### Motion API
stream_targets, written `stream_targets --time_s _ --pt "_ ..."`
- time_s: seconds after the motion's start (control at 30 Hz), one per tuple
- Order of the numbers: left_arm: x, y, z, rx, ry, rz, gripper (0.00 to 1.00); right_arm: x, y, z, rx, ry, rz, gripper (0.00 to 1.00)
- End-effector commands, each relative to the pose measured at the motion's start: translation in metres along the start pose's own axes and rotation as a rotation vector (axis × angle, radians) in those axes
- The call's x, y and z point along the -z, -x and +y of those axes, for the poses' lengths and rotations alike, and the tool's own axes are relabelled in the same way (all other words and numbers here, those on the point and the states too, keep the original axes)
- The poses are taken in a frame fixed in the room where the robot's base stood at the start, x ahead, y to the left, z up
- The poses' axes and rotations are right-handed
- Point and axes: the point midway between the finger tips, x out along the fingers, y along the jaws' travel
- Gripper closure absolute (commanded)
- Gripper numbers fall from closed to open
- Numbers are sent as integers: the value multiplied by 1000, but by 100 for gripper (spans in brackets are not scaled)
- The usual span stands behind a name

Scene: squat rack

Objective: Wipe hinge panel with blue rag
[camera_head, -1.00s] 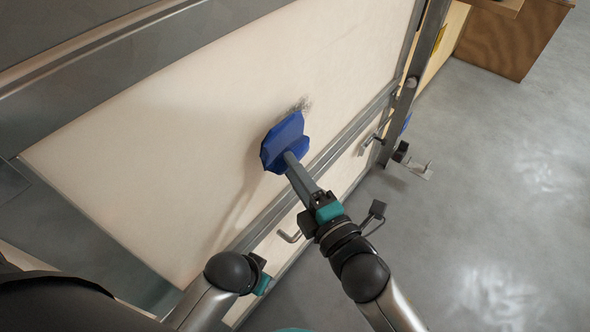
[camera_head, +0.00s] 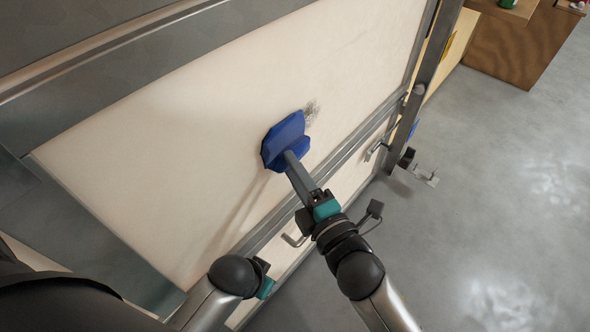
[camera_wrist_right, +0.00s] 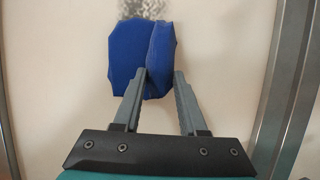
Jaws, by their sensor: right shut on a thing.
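The blue rag (camera_head: 284,139) is held at the tip of my right gripper (camera_head: 291,160), against or very close to the cream hinge panel (camera_head: 190,130). A dark scuffed smudge (camera_head: 311,113) shows on the panel just right of the rag's upper edge. In the right wrist view the rag (camera_wrist_right: 126,55) is pinched between the two grey fingers (camera_wrist_right: 158,80), and the panel fills the background. A bit of the dark smudge shows above the rag there. My left arm comes in at the bottom of the head view; its gripper's fingers are not visible.
A grey metal frame (camera_head: 70,72) borders the panel. A dark upright post (camera_head: 428,75) with brackets and hooks stands at the right. A wooden box (camera_head: 515,45) stands at the far right back. The grey floor (camera_head: 500,190) to the right is mostly clear.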

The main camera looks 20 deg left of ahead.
Motion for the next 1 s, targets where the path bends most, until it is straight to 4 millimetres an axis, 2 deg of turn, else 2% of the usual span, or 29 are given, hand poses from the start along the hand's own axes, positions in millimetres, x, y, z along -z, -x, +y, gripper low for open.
stream_targets --time_s 0.3,0.63,1.0 --pt "1 4 0 0 0 -1 50 -27 -10 1 0 2 -1 100" --pt "1 5 0 0 0 -1 50 -40 -14 0 -1 2 0 100" --pt "1 4 0 0 0 -1 50 -68 -29 1 -1 1 0 100"
